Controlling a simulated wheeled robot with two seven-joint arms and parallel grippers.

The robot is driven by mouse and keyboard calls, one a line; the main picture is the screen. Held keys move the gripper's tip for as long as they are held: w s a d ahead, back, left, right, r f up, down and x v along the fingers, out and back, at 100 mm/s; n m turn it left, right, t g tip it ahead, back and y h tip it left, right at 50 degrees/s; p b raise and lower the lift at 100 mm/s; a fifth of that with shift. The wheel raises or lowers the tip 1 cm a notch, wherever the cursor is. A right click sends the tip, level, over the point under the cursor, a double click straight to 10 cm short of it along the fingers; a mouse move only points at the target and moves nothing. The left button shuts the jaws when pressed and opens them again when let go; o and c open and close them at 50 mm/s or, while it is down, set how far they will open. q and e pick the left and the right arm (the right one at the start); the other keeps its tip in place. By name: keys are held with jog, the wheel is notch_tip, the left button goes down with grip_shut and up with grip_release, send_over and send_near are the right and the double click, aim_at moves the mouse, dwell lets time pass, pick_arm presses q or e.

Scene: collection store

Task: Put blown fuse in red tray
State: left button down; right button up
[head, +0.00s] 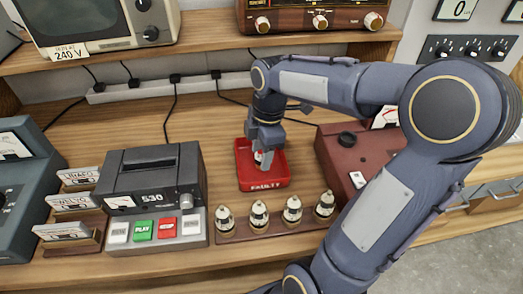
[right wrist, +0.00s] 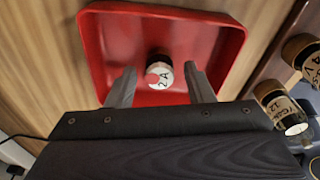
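The red tray (head: 265,185), marked "FAULTY", sits on the wooden bench. My right gripper (head: 264,158) reaches down into it. In the right wrist view the fuse (right wrist: 160,72), with a "2 A" label, a red mark and a dark end, is inside the tray's outline (right wrist: 236,45). My right fingers (right wrist: 160,90) are spread on either side of it with gaps, so the gripper is open. Whether the fuse touches the tray floor is hard to tell. In the head view the fuse is mostly hidden by the gripper. My left gripper is out of view.
A wooden rack (head: 240,236) with several upright fuses (head: 292,211) stands in front of the tray. A grey device (head: 155,180) with buttons is left, and a dark red box (head: 340,155) with a black knob is right. A shelf with a radio (head: 310,18) is behind.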

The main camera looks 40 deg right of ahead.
jog(key=shift+r, duration=0.25)
pick_arm(q)
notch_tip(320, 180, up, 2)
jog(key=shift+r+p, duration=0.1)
jog(key=shift+p, duration=0.95)
pick_arm(e)
notch_tip(320, 180, up, 12)
jog(key=d, duration=0.1)
jog(key=shift+s+d, duration=0.2)
jog(key=shift+s, duration=0.05)
jog(key=shift+f, duration=0.15)
